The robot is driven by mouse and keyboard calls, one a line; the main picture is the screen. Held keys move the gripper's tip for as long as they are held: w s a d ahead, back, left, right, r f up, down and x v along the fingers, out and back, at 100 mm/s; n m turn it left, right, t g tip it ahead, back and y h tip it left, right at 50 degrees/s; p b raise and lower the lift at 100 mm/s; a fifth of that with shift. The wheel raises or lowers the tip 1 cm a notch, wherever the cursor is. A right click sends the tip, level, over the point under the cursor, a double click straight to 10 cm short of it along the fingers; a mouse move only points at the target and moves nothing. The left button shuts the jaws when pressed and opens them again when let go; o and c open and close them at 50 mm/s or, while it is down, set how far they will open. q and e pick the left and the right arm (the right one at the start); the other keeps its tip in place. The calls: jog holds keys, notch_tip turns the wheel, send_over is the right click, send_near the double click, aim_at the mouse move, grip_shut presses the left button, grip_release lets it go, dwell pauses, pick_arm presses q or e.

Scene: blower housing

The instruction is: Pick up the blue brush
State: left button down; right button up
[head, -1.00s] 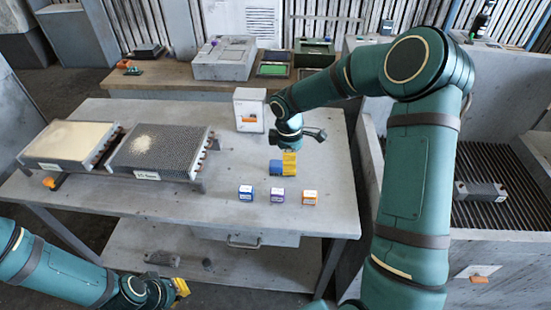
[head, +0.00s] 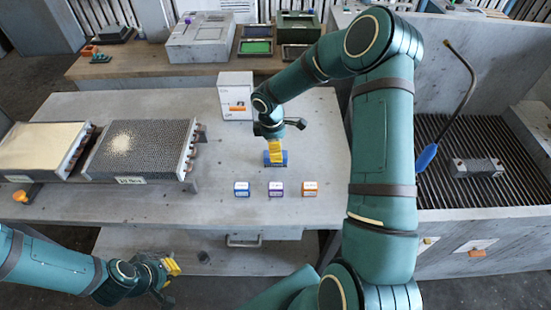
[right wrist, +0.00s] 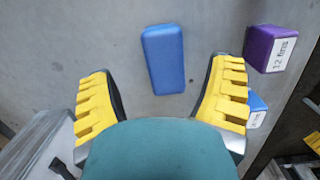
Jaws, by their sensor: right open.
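The blue brush, seen as a plain rounded blue block, lies on the grey table in the head view (head: 275,161). It also shows in the right wrist view (right wrist: 163,60), whole and untouched, in front of the gap between the fingers. My right gripper (head: 275,148) is above it, pointing down, with yellow fingers partly covering it in the head view. In the right wrist view the right gripper (right wrist: 165,85) is open and empty. My left gripper (head: 167,275) is low at the left, off the table's front edge; its finger gap is unclear.
Small blue (head: 242,189), purple (head: 275,189) and orange (head: 310,189) boxes stand in front of the brush. A white box (head: 236,95) stands behind it. Two finned panels (head: 143,150) fill the table's left. A blue nozzle (head: 427,156) hangs over the slatted bin at right.

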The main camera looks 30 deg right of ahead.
jog(key=shift+s+a+f, duration=0.1)
jog(key=shift+s+f, duration=0.05)
jog(key=shift+f, duration=1.2)
jog(key=shift+s+a+f, duration=0.1)
jog(key=shift+f, duration=1.25)
jog(key=c, duration=1.3)
